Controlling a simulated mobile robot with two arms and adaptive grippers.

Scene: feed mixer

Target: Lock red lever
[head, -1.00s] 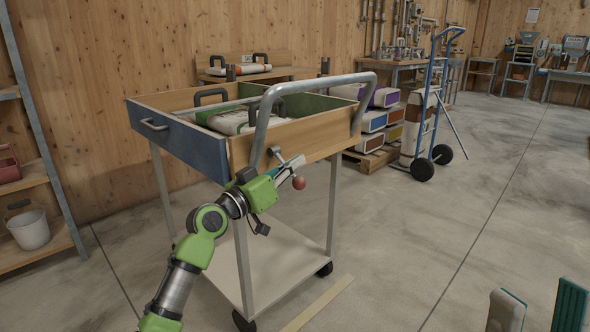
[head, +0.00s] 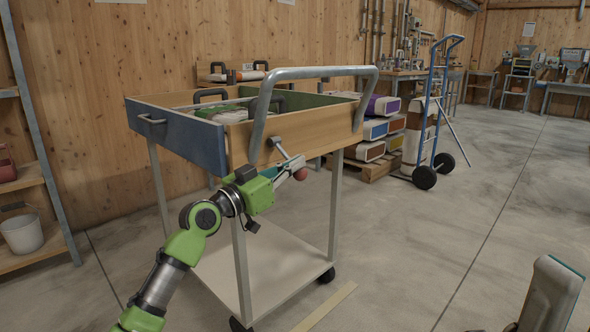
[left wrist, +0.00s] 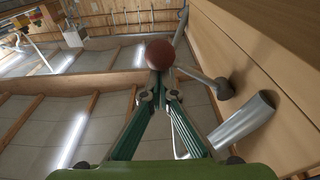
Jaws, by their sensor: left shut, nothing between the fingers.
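The red lever has a round dark red knob (head: 300,174) on a metal rod. Its pivot (head: 277,143) sits on the wooden side of the trolley's top box, and the rod slants down and right. My left gripper (head: 289,168) is beside the knob, in front of that side. In the left wrist view, the knob (left wrist: 160,53) shows just past the tips of my left gripper (left wrist: 157,92), which is shut and empty. Whether they touch is unclear. My right gripper (head: 550,292) shows partly at the bottom right; its jaw opening cannot be made out.
The trolley's curved metal handle (head: 318,72) rises over the lever. A blue drawer front (head: 180,140) faces left. A blue hand truck (head: 440,110) and stacked bags (head: 375,128) stand behind at right. The floor at right is clear.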

